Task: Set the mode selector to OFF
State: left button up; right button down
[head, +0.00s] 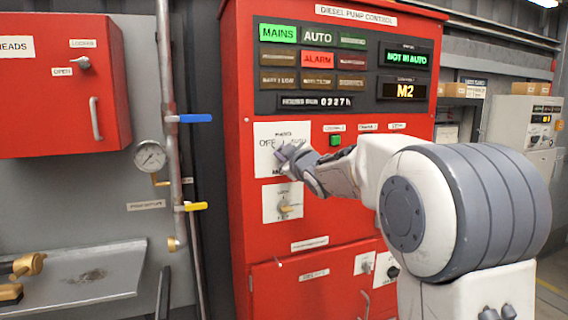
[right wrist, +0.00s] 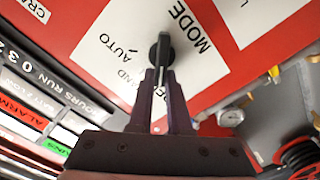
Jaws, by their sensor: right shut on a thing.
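The mode selector is a dark knob (right wrist: 161,50) on a white plate (right wrist: 112,28) lettered MODE and AUTO, with other labels partly hidden. In the head view the plate (head: 262,130) sits on the red pump control cabinet, and OFF shows at its left; the knob is hidden behind my gripper. My right gripper (head: 283,153) reaches the plate from the right. In the right wrist view its two dark fingers (right wrist: 162,85) are shut on the knob's handle. I cannot tell which label the knob points at. My left gripper is not in view.
The display above shows MAINS (head: 278,33) lit green, ALARM (head: 317,59) red, NOT IN AUTO (head: 406,58) and M2 (head: 405,91). A second selector plate (head: 283,203) lies just below. A pipe with blue (head: 195,118) and yellow handles (head: 195,206) stands left.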

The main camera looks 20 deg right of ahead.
jog(key=shift+a+f+n+b, duration=0.1)
jog(key=shift+f+n+b, duration=0.1)
jog(key=shift+n+b, duration=0.35)
jog(key=c, duration=0.9)
grip_release()
jog(key=shift+o, duration=0.2)
jog(key=shift+s, duration=0.15)
jog(key=s, duration=1)
jog(key=shift+b, duration=0.45)
jog(key=shift+s, duration=0.1)
